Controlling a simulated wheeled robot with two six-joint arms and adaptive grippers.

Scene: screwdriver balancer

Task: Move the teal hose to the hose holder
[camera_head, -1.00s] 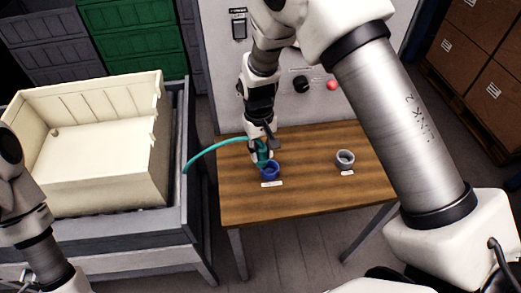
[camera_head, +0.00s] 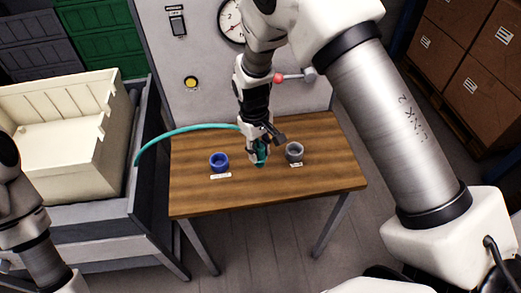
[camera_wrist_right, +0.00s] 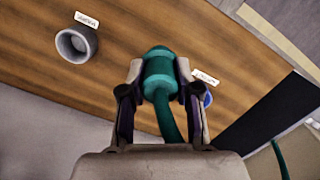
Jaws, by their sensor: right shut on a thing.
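The teal hose (camera_head: 185,129) arcs from the left over the table's edge to my right gripper (camera_head: 261,150). That gripper is shut on the hose's thick end piece (camera_wrist_right: 159,72), which hangs over the table between two round holders. The blue holder (camera_head: 219,161) is to its left and the grey holder (camera_head: 295,151) is close on its right. In the right wrist view the grey holder (camera_wrist_right: 76,44) is open and empty, while the blue one (camera_wrist_right: 207,99) is mostly hidden behind a finger. The holders' labels are too small to read. My left gripper is out of view.
The wooden table (camera_head: 330,178) is otherwise clear. A cream crate (camera_head: 60,160) stands in a grey frame at the left. A grey panel with a gauge (camera_head: 231,22) and a red-knobbed lever (camera_head: 279,78) rises behind the table. Brown boxes (camera_head: 475,50) are at the right.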

